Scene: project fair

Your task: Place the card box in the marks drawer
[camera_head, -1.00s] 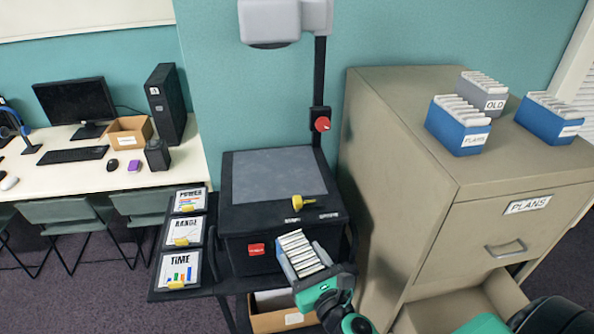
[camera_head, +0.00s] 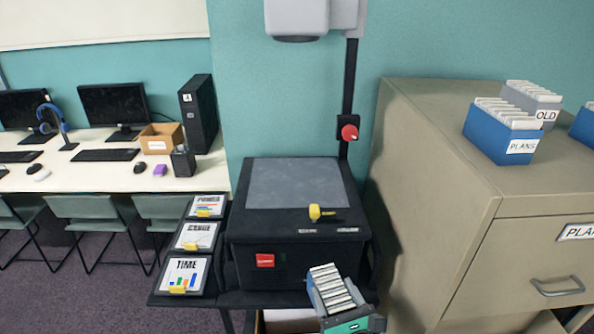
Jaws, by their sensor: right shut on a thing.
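The card box (camera_head: 332,288), a grey-blue box with a row of white cards, is tilted in my right gripper (camera_head: 352,324) at the bottom middle. The gripper is shut on it, in front of the black projector stand. The filing cabinet (camera_head: 440,180) is at the right. Its upper drawer (camera_head: 520,255) is shut and labelled PLANS. Below it, only the top edge of a pulled-out drawer (camera_head: 540,322) shows at the frame's bottom; its label and inside are hidden. I see no marks label. My left gripper is not in view.
Other card boxes, a blue PLANS one (camera_head: 500,140) and a grey OLD one (camera_head: 540,98), stand on the cabinet. The projector (camera_head: 300,185) carries a yellow object (camera_head: 318,213). A computer desk (camera_head: 80,178) is at the left.

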